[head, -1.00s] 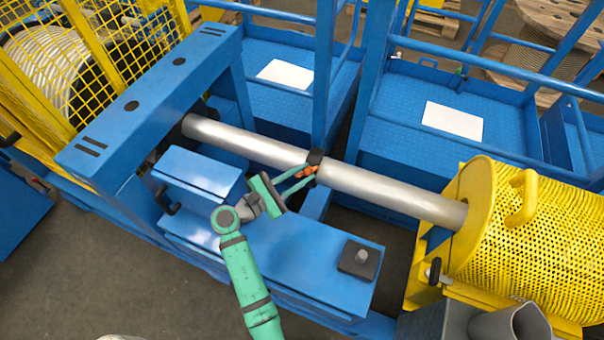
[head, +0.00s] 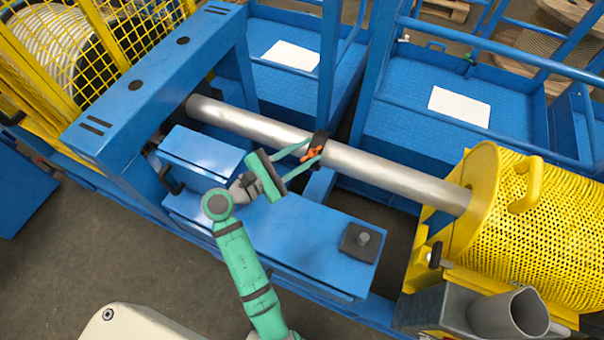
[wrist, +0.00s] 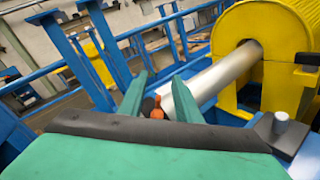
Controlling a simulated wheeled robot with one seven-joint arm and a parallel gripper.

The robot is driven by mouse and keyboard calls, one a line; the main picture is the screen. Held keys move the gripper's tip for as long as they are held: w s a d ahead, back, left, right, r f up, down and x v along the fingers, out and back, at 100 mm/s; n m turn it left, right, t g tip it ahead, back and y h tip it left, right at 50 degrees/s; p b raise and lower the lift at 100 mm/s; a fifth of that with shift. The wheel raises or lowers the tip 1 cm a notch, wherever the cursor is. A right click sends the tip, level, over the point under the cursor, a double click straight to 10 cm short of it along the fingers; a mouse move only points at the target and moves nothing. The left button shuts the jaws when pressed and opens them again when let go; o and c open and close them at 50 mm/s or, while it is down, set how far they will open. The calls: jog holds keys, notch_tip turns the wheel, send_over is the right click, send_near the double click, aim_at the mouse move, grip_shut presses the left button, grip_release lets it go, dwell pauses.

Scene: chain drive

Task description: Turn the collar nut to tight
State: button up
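My gripper (head: 307,152) has green fingers reaching up and right to the collar's near side. The fingers stand apart with the orange part between their tips. In the wrist view, gaps show beside that part, so the gripper looks open. Whether a fingertip touches the collar cannot be told. The collar's far side is hidden.
The silver shaft (head: 400,178) runs from the blue frame (head: 150,85) to a yellow perforated drum guard (head: 540,225). A blue box (head: 203,155) and a blue deck with a dark knob (head: 360,241) lie on the near side. Blue posts and rails stand behind.

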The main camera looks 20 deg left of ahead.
jog(key=s+d+r, duration=0.3)
jog(key=s+r, duration=0.2)
jog(key=s, duration=0.4)
jog(key=shift+s, duration=0.2)
jog(key=shift+w+f, duration=0.1)
jog(key=shift+w, duration=0.05)
